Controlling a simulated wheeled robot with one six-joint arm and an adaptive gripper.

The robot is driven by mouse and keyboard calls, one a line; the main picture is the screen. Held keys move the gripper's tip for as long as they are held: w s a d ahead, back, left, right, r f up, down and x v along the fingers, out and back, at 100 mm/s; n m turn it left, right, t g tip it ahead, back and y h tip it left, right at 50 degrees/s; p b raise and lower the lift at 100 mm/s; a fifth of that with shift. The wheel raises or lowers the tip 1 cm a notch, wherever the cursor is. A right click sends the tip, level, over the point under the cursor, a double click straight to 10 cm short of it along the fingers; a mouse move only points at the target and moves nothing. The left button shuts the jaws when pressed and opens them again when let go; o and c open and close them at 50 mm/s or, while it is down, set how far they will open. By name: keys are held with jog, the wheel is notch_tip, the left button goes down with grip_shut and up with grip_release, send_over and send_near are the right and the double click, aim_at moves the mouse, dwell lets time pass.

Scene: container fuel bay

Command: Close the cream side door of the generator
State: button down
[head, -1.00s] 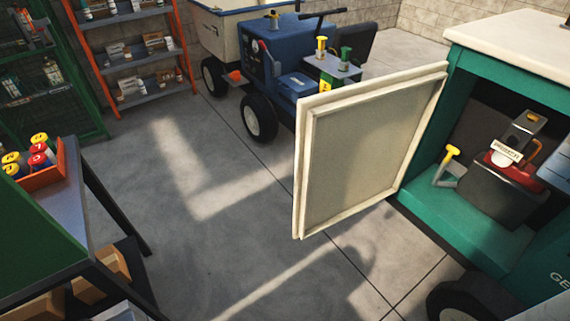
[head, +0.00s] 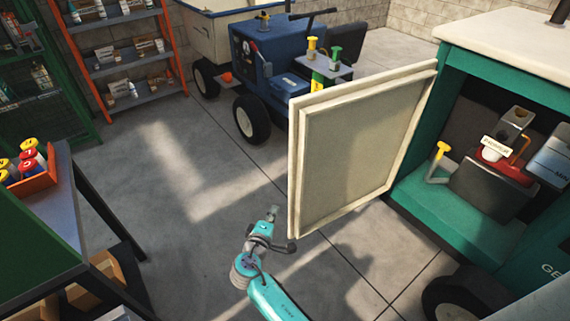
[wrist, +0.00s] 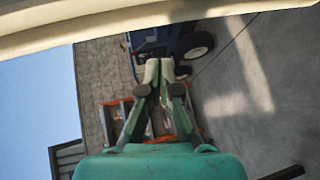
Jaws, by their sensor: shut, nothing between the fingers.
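The cream side door (head: 352,145) of the generator stands wide open, its framed face showing in the head view. Its right edge meets the green generator cabinet (head: 433,198), which has a cream top. My gripper (head: 273,211) is just left of the door's lower free corner, pointing up in the picture. In the wrist view the fingers (wrist: 158,66) are together with nothing between them. A cream strip of the door (wrist: 150,22) crosses the top of that view, apart from the fingertips. I cannot tell whether any part of my wrist touches the door.
Inside the cabinet are a yellow-handled lever (head: 438,158) and a dark box (head: 492,187). A blue tractor (head: 280,75) stands behind the door. An orange-framed shelf (head: 125,65) and a bench (head: 62,205) are at left. The floor between them is clear.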

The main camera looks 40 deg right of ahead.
jog(key=w+r+m+g+h, duration=0.2)
jog(key=w+r+h, duration=0.2)
jog(key=w+r, duration=0.5)
jog(key=w+d+r, duration=0.2)
jog(key=d, duration=0.7)
jog(key=shift+s+d, duration=0.15)
jog(key=shift+s, duration=0.85)
jog(key=shift+s+d, duration=0.15)
jog(key=shift+s, duration=0.8)
jog(key=shift+s, duration=0.1)
